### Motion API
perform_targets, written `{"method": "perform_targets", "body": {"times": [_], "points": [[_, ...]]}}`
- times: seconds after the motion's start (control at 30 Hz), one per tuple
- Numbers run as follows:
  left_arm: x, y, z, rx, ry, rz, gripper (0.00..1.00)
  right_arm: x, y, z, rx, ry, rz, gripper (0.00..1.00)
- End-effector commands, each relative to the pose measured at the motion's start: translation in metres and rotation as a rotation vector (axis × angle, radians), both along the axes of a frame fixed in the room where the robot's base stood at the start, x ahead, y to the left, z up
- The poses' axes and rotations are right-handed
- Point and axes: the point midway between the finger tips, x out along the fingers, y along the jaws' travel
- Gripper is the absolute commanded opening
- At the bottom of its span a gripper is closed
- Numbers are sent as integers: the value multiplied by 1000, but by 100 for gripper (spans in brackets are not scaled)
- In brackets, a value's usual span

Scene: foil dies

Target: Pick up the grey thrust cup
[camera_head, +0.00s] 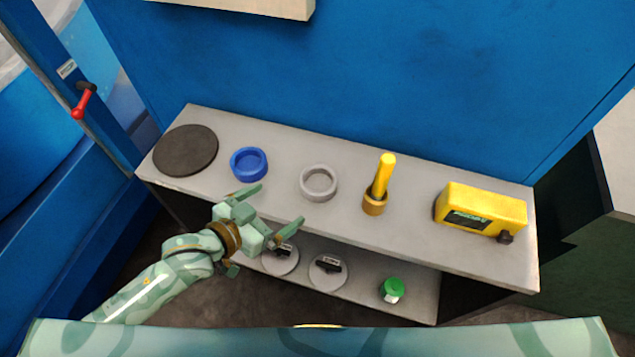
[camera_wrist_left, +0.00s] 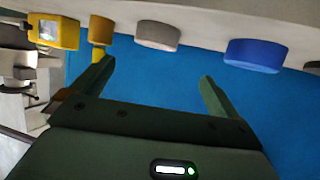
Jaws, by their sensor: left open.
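The grey thrust cup (camera_head: 319,183) is a round ring-shaped cup on the upper shelf, between the blue cup and the yellow-handled tool. It also shows in the left wrist view (camera_wrist_left: 158,35) near the top, beyond the gap between my fingers. My left gripper (camera_head: 274,210) is open and empty. In the head view it is at the front edge of the shelf, left of and nearer than the grey cup, and apart from it. The left wrist view shows its two spread fingers (camera_wrist_left: 156,84). My right gripper does not show.
On the upper shelf (camera_head: 410,216) stand a dark disc (camera_head: 186,150), a blue cup (camera_head: 249,163), a yellow-handled tool (camera_head: 380,184) and a yellow device (camera_head: 481,210). The lower shelf holds two grey discs (camera_head: 328,282) and a green-capped item (camera_head: 392,289). A blue wall (camera_head: 400,80) rises behind.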

Motion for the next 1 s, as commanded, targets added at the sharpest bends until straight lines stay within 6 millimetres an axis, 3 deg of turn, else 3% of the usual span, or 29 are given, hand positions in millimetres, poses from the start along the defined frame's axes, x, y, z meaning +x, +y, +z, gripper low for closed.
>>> {"method": "perform_targets", "body": {"times": [0.3,0.57,0.8,1.0], "points": [[53,-46,-30,0,-1,1,100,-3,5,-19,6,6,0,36],[70,-63,-38,1,-2,0,100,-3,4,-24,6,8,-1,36],[94,-90,-50,2,-2,1,100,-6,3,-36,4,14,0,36],[100,-95,-52,3,-1,0,100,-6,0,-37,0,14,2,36]]}}
